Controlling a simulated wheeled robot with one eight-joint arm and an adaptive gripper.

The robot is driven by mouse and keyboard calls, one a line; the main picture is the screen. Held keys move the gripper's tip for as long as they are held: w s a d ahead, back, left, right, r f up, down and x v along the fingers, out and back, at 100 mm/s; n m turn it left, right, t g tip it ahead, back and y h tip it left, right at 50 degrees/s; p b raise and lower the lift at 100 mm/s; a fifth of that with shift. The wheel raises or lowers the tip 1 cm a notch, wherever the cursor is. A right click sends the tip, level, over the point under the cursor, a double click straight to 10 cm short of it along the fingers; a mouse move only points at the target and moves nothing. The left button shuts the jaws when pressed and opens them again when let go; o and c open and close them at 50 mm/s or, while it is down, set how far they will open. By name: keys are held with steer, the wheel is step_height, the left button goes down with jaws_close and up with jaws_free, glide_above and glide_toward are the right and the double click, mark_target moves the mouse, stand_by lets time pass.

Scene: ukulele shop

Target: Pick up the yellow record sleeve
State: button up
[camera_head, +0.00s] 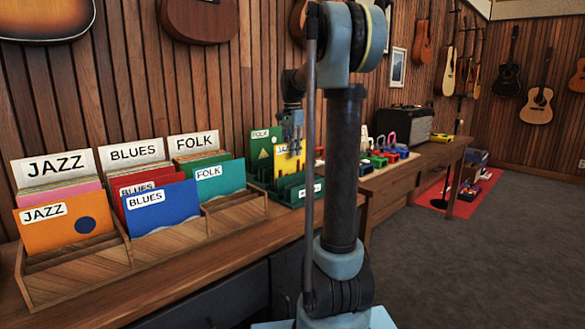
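A yellow record sleeve (283,162) stands upright in a small green rack (291,196) on the wooden counter, right of the large wooden record holder. A white label with partly hidden lettering is at its top. My gripper (293,150) points down at the sleeve's upper part and overlaps it in this view. The fingers are small and dark here, so I cannot tell whether they are open, shut or touching the sleeve. My arm's thick dark column hides part of the area to the right.
The wooden holder (165,254) holds orange, blue, red and green sleeves. A green FOLK sleeve (262,146) stands left of the yellow one. Small colored items (385,155) and a black amplifier (403,124) sit farther along the counter. Grey floor (480,260) is open at right.

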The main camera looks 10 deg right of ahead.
mark_target(292, 164)
step_height(292, 164, down, 3)
steer(key=shift+r, duration=0.1)
jaws_close()
stand_by(0.4)
